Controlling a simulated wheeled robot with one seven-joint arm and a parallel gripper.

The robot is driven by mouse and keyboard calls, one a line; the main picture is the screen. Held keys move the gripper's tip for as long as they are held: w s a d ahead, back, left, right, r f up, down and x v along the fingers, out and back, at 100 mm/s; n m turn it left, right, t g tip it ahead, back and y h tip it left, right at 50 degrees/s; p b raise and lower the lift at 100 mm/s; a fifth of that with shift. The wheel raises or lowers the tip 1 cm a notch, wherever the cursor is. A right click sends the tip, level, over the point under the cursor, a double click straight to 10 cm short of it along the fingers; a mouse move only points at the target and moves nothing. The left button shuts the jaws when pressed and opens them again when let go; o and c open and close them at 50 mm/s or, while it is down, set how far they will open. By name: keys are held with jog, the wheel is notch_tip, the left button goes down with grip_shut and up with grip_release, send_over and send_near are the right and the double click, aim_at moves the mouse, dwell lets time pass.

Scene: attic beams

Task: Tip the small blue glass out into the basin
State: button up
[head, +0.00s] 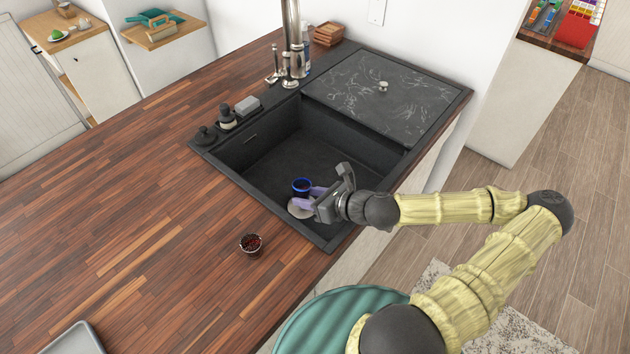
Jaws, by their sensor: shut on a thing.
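The small blue glass (302,186) is in my gripper (307,197), over the near part of the basin.
A small cup with dark red contents (251,244) stands on the counter left of the basin. A tall tap (292,45) rises behind the basin. A dark marbled board (382,95) covers the right side. A grey tray (75,340) lies at bottom left. The left counter is mostly clear.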

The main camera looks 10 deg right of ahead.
jog(key=shift+w+d+f+m+g+y+p, duration=0.2)
jog(key=shift+w+d+m+g+y, duration=0.2)
jog(key=shift+w+m+g, duration=0.25)
jog(key=shift+w+d+f+m+g+y+p, duration=0.2)
jog(key=shift+w+d+m+g, duration=0.25)
jog(key=shift+m, duration=0.3)
jog(key=shift+w+d+f+m+g+y+p, duration=0.15)
jog(key=shift+w+d+m+g+y+p, duration=0.2)
jog(key=shift+w+m+g, duration=0.3)
jog(key=shift+r, duration=0.1)
jog(key=shift+r+m+y, duration=0.15)
jog(key=shift+m+y, duration=0.2)
jog(key=shift+m, duration=0.1)
jog(key=shift+w+d+r+m+g+y+b, duration=0.2)
jog(key=shift+r+m+g+y+b, duration=0.3)
jog(key=shift+m+g, duration=0.35)
jog(key=shift+s, duration=0.2)
jog(key=shift+w+a+r+m, duration=0.1)
jog(key=shift+w+m, duration=0.1)
jog(key=shift+m, duration=0.05)
